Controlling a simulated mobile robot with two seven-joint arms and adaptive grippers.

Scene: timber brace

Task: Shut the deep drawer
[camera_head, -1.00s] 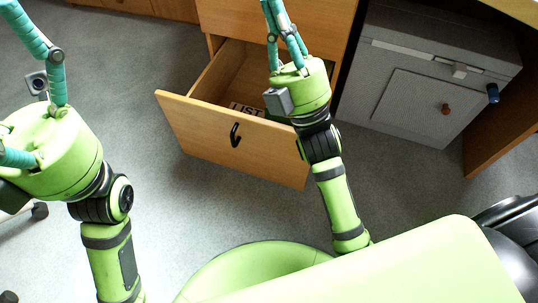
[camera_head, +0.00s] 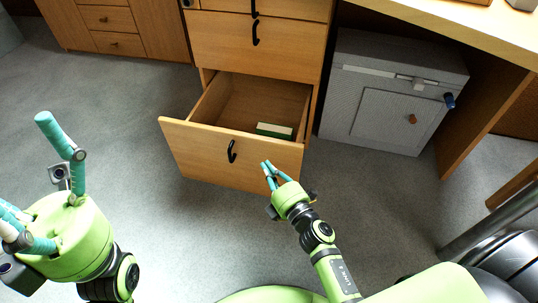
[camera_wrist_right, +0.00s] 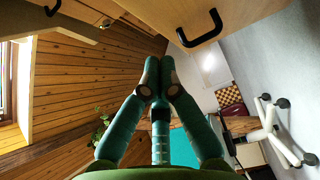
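The deep drawer (camera_head: 190,147) is the lowest of a wooden cabinet and stands pulled out in the head view. Its front has a black handle (camera_head: 232,151). A green and white book-like item (camera_head: 274,130) lies inside it. My right gripper (camera_head: 267,168) is in front of the drawer front, near its right part; its fingers are close together with nothing between them. Whether they touch the front is unclear. The right wrist view shows these fingers (camera_wrist_right: 158,65) together, with a wooden front and black handle (camera_wrist_right: 202,30) above. My left gripper (camera_head: 28,165) is open and empty at the left.
Closed upper drawers (camera_head: 265,45) are above the open one. A grey cabinet (camera_head: 385,95) with knobs stands to the right under a desk (camera_head: 460,30). Another wooden cabinet (camera_head: 110,20) is at the back left. Grey floor is clear left of and before the drawer.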

